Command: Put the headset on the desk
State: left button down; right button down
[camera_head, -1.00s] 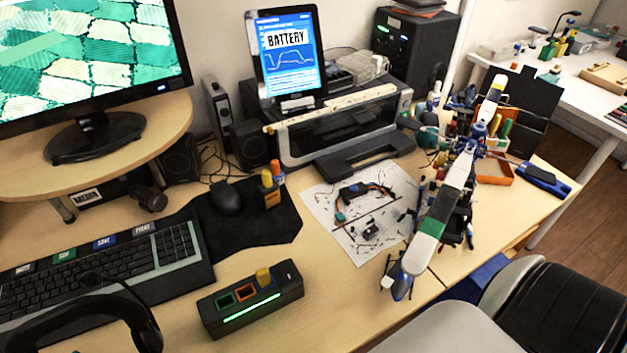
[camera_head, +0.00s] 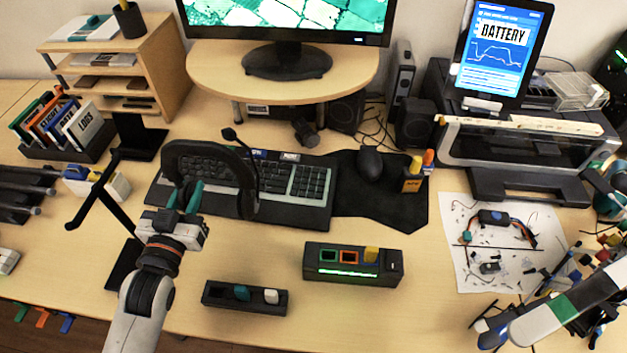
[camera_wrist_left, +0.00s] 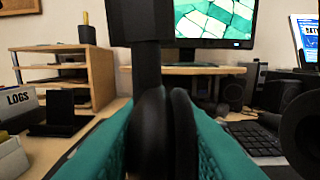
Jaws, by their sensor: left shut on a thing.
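The black headset (camera_head: 246,180), with its thin microphone arm, is in front of the keyboard's left part in the head view. My left gripper (camera_head: 190,197) has teal fingertips shut on the headset's left side. In the left wrist view, the dark headset part (camera_wrist_left: 150,130) sits between the two teal fingers, close to the camera. The headset looks raised, but its gap to the desk is hard to tell. My right gripper is not in view.
The keyboard (camera_head: 310,183) lies behind the headset. A black stand (camera_head: 122,268) is left of my gripper. A slotted box (camera_head: 245,297) and a green-lit box (camera_head: 353,268) stand in front. A jointed white-and-green arm (camera_head: 580,300) is at right. Bare desk lies between these.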

pick_arm(q)
notch_tip(320, 180, down, 6)
jog(key=shift+f+b, duration=0.1)
jog(key=shift+b, duration=0.35)
jog(key=shift+d+f+b, duration=0.1)
jog(key=shift+f+b, duration=0.2)
jog(key=shift+f, duration=1.6)
jog(key=c, duration=1.2)
grip_release()
jog(key=shift+f, duration=0.15)
jog(key=shift+o, duration=0.2)
jog(key=s, duration=0.8)
jog(key=s+a, duration=0.1)
jog(key=s, duration=0.3)
jog(key=shift+b, duration=0.3)
jog(key=shift+s, duration=0.1)
